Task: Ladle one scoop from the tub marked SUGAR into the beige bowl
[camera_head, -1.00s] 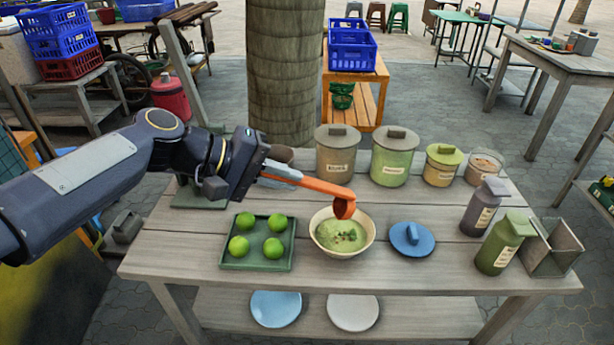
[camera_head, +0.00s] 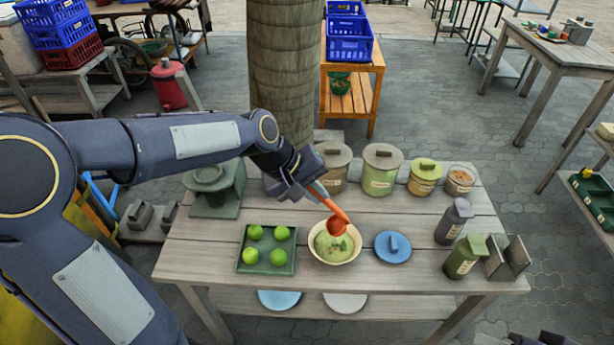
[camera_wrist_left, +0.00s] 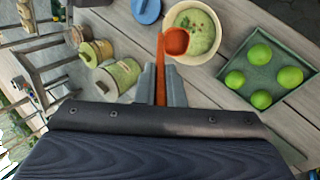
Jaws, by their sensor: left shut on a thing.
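My left gripper (camera_head: 314,186) is shut on the handle of an orange ladle (camera_head: 336,222). The handle slopes down to the right, and the cup is over the beige bowl (camera_head: 318,257). The bowl holds a pale green food with darker bits on top. In the left wrist view, the ladle cup (camera_wrist_left: 176,42) overlaps the bowl (camera_wrist_left: 206,60); I cannot tell whether it touches the food or holds anything. A lidless tub (camera_head: 460,180) with brownish contents stands at the back right. Its label is too small to read. My right gripper is not in view.
Lidded tubs (camera_head: 381,172) stand along the table's back. A green tray (camera_head: 267,262) with several limes is left of the bowl; a blue lid (camera_head: 393,247) lies right of it. Two bottles (camera_head: 464,257) and a holder (camera_head: 508,258) are at the right edge.

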